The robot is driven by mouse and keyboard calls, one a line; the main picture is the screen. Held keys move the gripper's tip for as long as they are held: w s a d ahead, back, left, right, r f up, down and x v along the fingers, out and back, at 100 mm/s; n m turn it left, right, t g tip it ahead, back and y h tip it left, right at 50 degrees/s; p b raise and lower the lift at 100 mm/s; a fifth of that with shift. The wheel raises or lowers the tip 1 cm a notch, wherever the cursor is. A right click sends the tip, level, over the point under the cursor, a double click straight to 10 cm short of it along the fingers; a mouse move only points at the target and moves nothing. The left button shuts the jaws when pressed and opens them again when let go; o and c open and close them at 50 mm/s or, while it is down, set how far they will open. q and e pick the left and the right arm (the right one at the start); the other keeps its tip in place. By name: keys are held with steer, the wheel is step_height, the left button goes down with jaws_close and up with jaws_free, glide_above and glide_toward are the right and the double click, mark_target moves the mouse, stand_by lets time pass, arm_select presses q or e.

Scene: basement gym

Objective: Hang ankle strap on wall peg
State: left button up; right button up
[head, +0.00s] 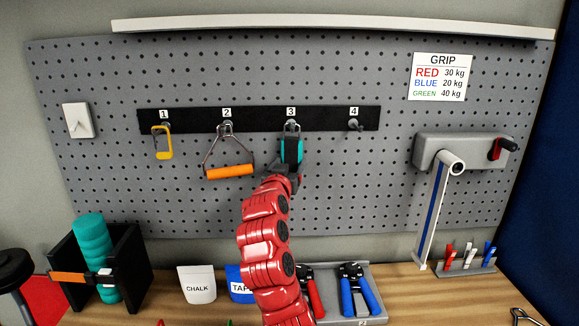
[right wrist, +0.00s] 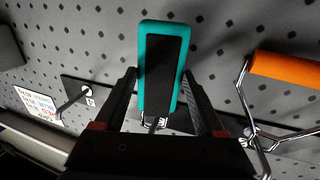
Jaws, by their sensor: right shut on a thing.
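The ankle strap (head: 292,150) is teal with a black middle and hangs upright just below peg 3 (head: 292,126) on the black rail. Its metal ring end is at the peg; I cannot tell whether the ring is around the peg or only in front of it. My right gripper (head: 288,172) is shut on the lower part of the strap, reaching up from below. In the right wrist view the strap (right wrist: 163,68) stands between the two dark fingers (right wrist: 160,90), and its ring end is mostly hidden by the gripper body. My left gripper is not in view.
A yellow carabiner (head: 164,145) hangs on peg 1 and an orange-handled grip (head: 230,171) on peg 2, close left of my arm. Peg 4 (head: 355,124) is empty. Below, a bench (head: 400,290) holds a foam roller (head: 93,245), chalk bag and hand grippers.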

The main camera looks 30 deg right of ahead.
steer(key=o, duration=1.4)
steer(key=shift+s+a, duration=0.2)
steer(key=shift+a, duration=0.05)
steer(key=b+v, duration=0.5)
steer(key=v, duration=1.1)
steer(key=shift+s+a+b, duration=0.25)
steer(key=shift+s+b, duration=0.1)
